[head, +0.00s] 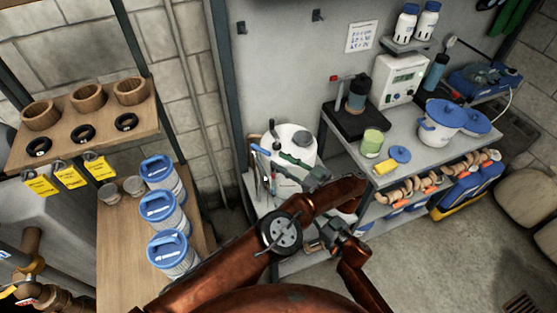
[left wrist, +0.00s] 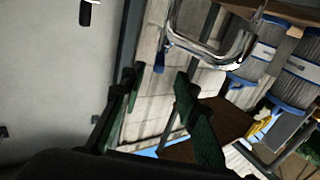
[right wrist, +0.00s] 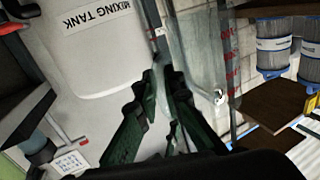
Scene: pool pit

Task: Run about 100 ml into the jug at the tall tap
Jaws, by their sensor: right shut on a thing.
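A clear jug with red markings (right wrist: 232,75) shows close up in the right wrist view. My right gripper (right wrist: 164,76) is shut on its edge or handle; which part I cannot tell. In the head view my arms hide most of the jug. A bent chrome pipe (left wrist: 237,48), which looks like the tall tap, crosses the top of the left wrist view. A small blue-tipped lever (left wrist: 160,57) hangs beside it. My left gripper (left wrist: 155,80) is open and empty, its fingers apart near this lever. In the head view it (head: 284,167) points left beside the tank.
The white mixing tank (head: 300,139) stands just behind my grippers. A shelf with blue-lidded filter cartridges (head: 160,205) is at left. At right, a bench (head: 400,172) carries a green cup (head: 372,142), a blue-lidded pot (head: 436,128) and a meter (head: 402,78). Open floor lies at lower right.

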